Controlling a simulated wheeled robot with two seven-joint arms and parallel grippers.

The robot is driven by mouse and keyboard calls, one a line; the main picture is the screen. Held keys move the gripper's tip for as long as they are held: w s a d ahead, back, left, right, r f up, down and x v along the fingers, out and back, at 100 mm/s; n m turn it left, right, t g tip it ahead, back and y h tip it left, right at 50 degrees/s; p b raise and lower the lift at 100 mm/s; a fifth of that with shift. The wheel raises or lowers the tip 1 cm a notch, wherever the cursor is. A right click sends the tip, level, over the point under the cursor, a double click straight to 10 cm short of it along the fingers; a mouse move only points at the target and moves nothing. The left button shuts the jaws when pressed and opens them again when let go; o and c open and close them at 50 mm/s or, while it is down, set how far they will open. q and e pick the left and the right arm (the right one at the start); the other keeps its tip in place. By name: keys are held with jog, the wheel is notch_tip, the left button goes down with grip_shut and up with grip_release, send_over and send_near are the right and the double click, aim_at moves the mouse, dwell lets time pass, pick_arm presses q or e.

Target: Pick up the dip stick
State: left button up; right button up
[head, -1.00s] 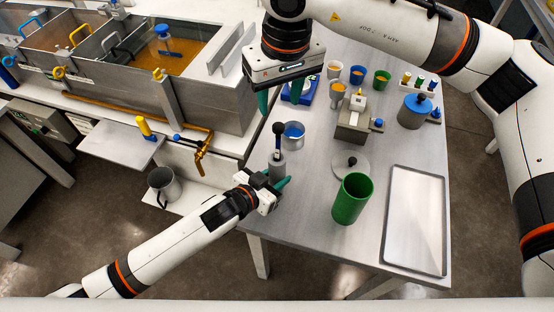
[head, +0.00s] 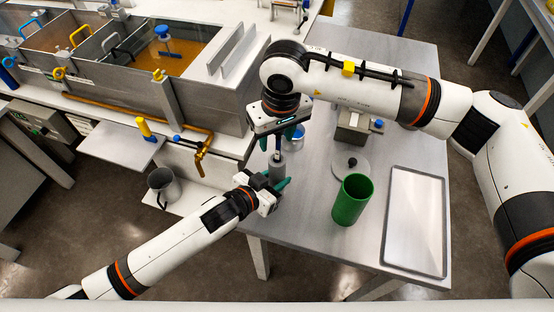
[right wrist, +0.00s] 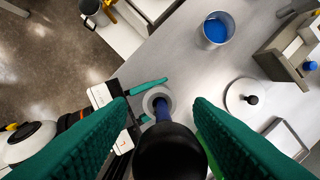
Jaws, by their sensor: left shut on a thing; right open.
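The dip stick (right wrist: 169,150) has a black ball knob and a blue shaft. It stands upright in a grey cylindrical holder (right wrist: 151,95), which also shows in the head view (head: 277,168). My left gripper (head: 271,187) is shut on this holder at the table's left edge. My right gripper (head: 279,146) is open directly above the holder and points down. In the right wrist view its green fingers stand on either side of the knob, not closed on it. In the head view the right gripper hides the knob, and only part of the shaft shows.
A metal cup with blue contents (right wrist: 215,29) stands close by. A grey block-shaped fixture (head: 354,130), a round lid with a black knob (head: 350,167), a green cylinder (head: 351,200) and a flat tray (head: 415,222) are to the right. The resin bath (head: 120,85) is at left.

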jog(key=shift+c, duration=0.4)
grip_shut()
jog(key=shift+r, duration=0.15)
notch_tip(320, 180, up, 28)
pick_arm(q)
jog(key=o, duration=1.1)
jog(key=shift+c, duration=0.2)
